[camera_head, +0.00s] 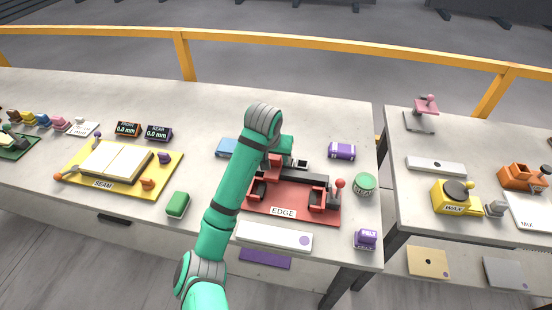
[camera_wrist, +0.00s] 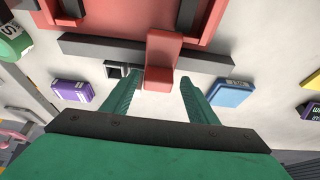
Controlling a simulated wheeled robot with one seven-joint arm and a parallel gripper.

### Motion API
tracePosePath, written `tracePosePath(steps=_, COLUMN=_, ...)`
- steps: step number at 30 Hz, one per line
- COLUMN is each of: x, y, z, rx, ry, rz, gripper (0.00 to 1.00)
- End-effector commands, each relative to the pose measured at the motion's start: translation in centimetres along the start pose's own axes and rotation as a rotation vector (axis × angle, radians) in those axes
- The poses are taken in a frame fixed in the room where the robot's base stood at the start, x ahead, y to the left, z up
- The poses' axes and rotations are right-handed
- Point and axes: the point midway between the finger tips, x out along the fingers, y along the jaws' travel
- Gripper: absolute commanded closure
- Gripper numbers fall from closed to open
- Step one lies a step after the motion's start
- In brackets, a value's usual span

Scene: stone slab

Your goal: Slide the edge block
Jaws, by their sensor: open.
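The red EDGE board (camera_head: 326,217) lies on the stone slab, with a dark rail (camera_head: 308,178) and a red-knobbed lever (camera_head: 340,184) at its right end. In the wrist view a red sliding block (camera_wrist: 162,50) straddles the dark rail (camera_wrist: 95,47). My gripper (camera_wrist: 160,79) is open, its green fingers on either side of the block's near end. The left fingertip is closer to the block than the right; contact cannot be told. In the head view my arm hides the left part of the board and most of the gripper.
A small black-and-white piece (camera_wrist: 117,69) sits beside the rail, left of the fingers. A purple box (camera_head: 342,151), a green round tin (camera_head: 365,183) and a blue box (camera_head: 226,147) stand around the board. A white bar (camera_head: 274,236) lies in front. The yellow SEAM board (camera_head: 75,180) is left.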

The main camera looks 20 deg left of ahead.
Motion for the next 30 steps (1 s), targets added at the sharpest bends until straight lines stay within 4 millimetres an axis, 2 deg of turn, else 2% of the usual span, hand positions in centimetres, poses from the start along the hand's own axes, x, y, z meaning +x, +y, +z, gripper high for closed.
tracePosePath(steps=11, x=-0.4, y=0.1, z=0.0, rx=0.000, ry=-0.001, rz=0.001, gripper=0.47)
tracePosePath(steps=14, x=-1.5, y=0.2, z=-0.1, rx=0.002, ry=0.000, rz=0.001, gripper=0.47)
tracePosePath(steps=21, x=-6.1, y=0.0, z=-0.2, rx=0.003, ry=0.002, rz=-0.003, gripper=0.47)
tracePosePath(steps=30, x=-9.6, y=-0.2, z=-0.1, rx=-0.002, ry=0.001, rz=-0.003, gripper=0.47)
